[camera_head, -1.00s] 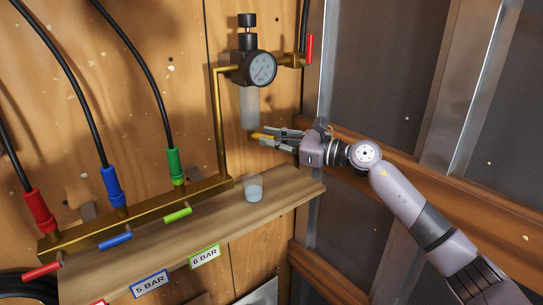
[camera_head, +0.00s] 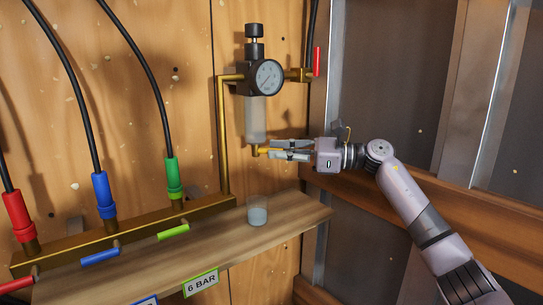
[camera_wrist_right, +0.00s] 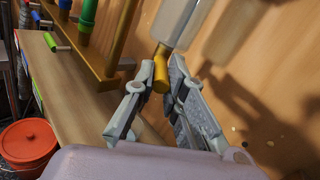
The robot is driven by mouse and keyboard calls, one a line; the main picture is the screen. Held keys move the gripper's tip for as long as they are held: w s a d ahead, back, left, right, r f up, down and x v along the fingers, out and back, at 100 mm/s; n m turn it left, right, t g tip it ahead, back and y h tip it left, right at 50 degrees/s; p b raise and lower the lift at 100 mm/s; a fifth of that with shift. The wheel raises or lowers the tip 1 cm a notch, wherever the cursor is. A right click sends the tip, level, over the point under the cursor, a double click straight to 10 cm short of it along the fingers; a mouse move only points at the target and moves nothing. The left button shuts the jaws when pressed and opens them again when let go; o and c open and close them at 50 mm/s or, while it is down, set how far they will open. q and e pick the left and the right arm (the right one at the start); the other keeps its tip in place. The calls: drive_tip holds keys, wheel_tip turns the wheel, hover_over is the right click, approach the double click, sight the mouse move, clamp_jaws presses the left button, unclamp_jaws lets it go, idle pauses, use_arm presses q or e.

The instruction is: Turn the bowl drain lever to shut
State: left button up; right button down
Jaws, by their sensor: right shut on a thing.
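The filter bowl (camera_head: 256,121) is a pale translucent cylinder hanging below the dial gauge (camera_head: 268,77). The yellow-orange bowl drain lever (camera_head: 263,151) sits at its lower end and points right, towards my gripper. My right gripper (camera_head: 280,150) comes in from the right with its fingers around the lever. In the right wrist view the orange drain part (camera_wrist_right: 161,78) shows between the two fingertips (camera_wrist_right: 162,72), below the bowl (camera_wrist_right: 176,22). The fingers are shut on the lever and partly hide it. My left gripper is not in view.
A small clear cup (camera_head: 257,211) stands on the wooden shelf (camera_head: 215,240) below the drain. A brass manifold (camera_head: 140,232) with red, blue and green fittings runs left. A red lever (camera_head: 317,61) is at upper right. The wrist view shows a red bucket (camera_wrist_right: 27,143).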

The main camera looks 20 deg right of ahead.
drive_tip(key=shift+f, duration=0.1)
drive_tip(key=c, duration=1.7)
unclamp_jaws()
drive_tip(key=shift+o, duration=0.5)
wheel_tip(320, 180, up, 10)
drive_tip(key=shift+w, duration=0.1)
drive_tip(key=shift+d, duration=0.1)
